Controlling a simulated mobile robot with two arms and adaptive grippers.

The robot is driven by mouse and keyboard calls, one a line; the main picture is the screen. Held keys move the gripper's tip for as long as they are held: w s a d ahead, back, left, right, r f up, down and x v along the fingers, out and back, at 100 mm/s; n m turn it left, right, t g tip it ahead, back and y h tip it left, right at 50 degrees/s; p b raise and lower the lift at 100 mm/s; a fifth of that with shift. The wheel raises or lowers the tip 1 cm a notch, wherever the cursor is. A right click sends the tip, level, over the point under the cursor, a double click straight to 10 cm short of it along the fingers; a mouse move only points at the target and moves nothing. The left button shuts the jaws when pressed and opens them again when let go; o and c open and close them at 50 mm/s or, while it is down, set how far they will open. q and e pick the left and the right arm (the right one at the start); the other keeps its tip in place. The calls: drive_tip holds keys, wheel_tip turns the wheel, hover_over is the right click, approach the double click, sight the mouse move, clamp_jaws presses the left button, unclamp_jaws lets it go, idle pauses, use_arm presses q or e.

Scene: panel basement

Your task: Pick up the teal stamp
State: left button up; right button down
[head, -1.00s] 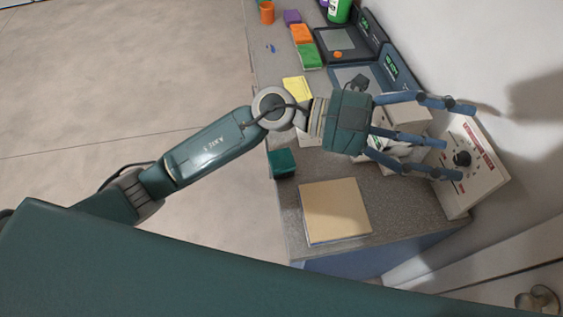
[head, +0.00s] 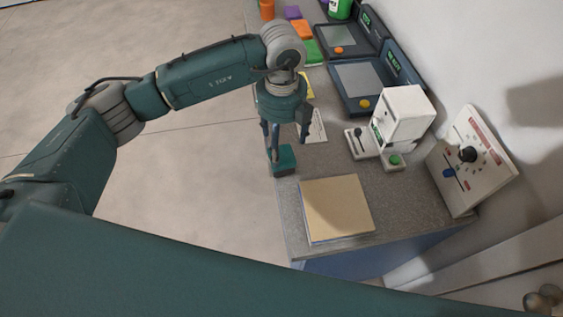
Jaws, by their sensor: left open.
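The teal stamp (head: 285,162) is a small dark teal block on the grey counter, close to its left edge. My left gripper (head: 283,150) points down over the stamp with its fingers spread open. One finger overlaps the stamp's left side in the picture. I cannot tell whether any finger touches it. My right gripper is not in view.
A tan board (head: 337,208) lies near the counter's front end. A white device (head: 401,118), a dial panel (head: 468,160) and dark scales (head: 364,84) stand along the wall. A white card (head: 316,126) lies behind the gripper. Bare counter lies right of the stamp.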

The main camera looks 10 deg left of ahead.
sight(282, 155)
use_arm(q)
wheel_tip(282, 155, down, 2)
drive_tip(key=f+b, duration=0.1)
drive_tip(key=f, duration=0.1)
drive_tip(key=s+f+b, duration=0.1)
drive_tip(key=f, duration=0.1)
drive_tip(key=shift+s+d+f+b, duration=0.1)
drive_tip(key=shift+s+f+b, duration=0.1)
drive_tip(key=shift+f+b, duration=0.1)
drive_tip(key=shift+w+f, duration=0.15)
drive_tip(key=shift+f, duration=0.05)
drive_tip(key=shift+w, duration=0.2)
drive_tip(key=shift+s+r, duration=0.1)
drive_tip(key=shift+s, duration=0.05)
drive_tip(key=c, duration=1.5)
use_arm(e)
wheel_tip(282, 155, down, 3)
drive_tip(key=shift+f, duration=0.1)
